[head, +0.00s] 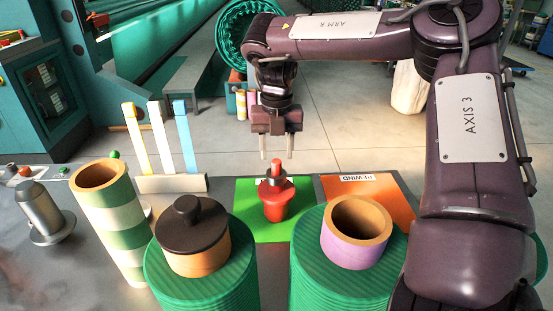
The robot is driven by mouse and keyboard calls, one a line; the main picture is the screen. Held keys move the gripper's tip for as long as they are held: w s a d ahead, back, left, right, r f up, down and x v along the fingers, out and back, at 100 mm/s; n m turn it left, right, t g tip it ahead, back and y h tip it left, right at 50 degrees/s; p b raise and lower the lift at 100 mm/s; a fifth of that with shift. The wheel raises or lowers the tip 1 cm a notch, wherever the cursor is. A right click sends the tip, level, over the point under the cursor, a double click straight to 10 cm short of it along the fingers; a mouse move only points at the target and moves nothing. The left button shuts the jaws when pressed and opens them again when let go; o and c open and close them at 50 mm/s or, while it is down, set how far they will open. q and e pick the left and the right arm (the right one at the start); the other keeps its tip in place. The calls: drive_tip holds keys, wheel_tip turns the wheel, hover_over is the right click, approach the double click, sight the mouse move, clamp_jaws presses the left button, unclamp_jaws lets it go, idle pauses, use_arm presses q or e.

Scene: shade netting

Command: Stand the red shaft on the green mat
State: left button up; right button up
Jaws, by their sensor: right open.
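The red shaft (276,201) stands upright on the green mat (245,197). It has a wide red body, a dark grey collar and a narrow red top. My left gripper is not in view.
An orange mat (401,203) lies right of the green one. Two green rolls (200,291) (310,275) stand in front, bearing a dark-lidded pot (199,262) and a purple tube (350,251). A striped tube (117,220) and a metal cone (43,208) stand left.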

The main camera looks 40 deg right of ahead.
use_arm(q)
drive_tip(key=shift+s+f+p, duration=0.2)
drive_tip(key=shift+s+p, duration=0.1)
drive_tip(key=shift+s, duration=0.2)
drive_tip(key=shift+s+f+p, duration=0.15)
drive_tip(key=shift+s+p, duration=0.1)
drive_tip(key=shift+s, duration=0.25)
use_arm(e)
wheel_tip(320, 180, up, 8)
